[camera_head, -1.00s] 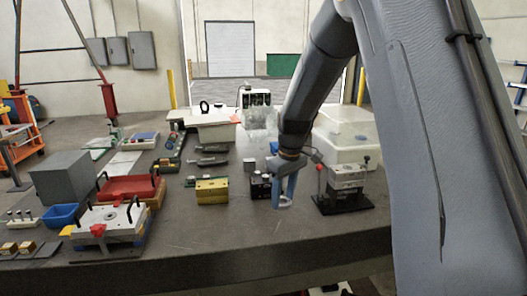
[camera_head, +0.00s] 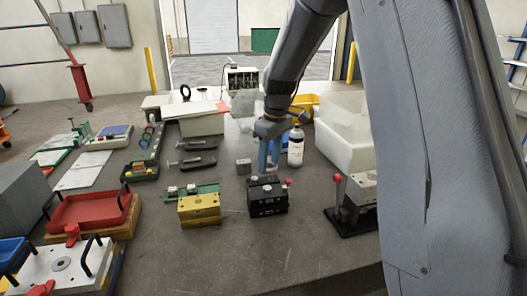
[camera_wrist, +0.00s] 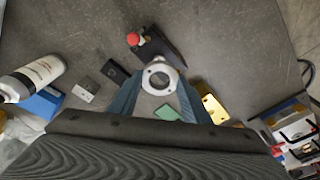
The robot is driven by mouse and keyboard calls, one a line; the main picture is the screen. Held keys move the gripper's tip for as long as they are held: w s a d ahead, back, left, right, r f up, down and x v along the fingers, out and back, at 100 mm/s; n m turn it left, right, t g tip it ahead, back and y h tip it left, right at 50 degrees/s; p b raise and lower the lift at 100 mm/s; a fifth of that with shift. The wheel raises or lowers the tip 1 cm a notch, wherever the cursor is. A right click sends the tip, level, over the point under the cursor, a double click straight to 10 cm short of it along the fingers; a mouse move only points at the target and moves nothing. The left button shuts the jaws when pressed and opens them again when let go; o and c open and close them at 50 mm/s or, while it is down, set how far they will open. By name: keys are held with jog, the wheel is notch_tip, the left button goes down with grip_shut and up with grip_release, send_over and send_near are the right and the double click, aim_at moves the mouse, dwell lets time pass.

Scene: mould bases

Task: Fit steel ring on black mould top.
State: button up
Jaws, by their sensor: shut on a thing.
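My gripper (camera_wrist: 158,92) is shut on the steel ring (camera_wrist: 147,82), a pale flanged ring with small holes around a large centre opening. The ring is held between the blue fingertips. The black mould (camera_head: 267,197) stands on the bench, its top dark and a red knob at its right. In the head view my gripper (camera_head: 269,156) appears just above and behind the black mould, and the ring is not clearly visible. In the wrist view a black block with a red ball (camera_wrist: 133,39) lies beyond the ring, which partly covers it; their height gap cannot be told.
A yellow mould (camera_head: 199,209) stands left of the black one. A white bottle (camera_head: 296,146) and a clear-walled bin (camera_head: 340,148) are to the right. A press with a red knob (camera_head: 338,178) stands front right. The bench front is clear.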

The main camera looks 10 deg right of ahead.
aim_at(268, 188)
jog(key=shift+w+a+f+b, duration=0.1)
jog(key=shift+w+f+b, duration=0.15)
jog(key=shift+f+b, duration=1.95)
jog(key=shift+f, duration=0.9)
jog(key=shift+f+b, duration=0.5)
jog(key=shift+f, duration=0.7)
jog(key=o, duration=1.3)
jog(key=shift+s, duration=0.1)
jog(key=shift+r, duration=0.1)
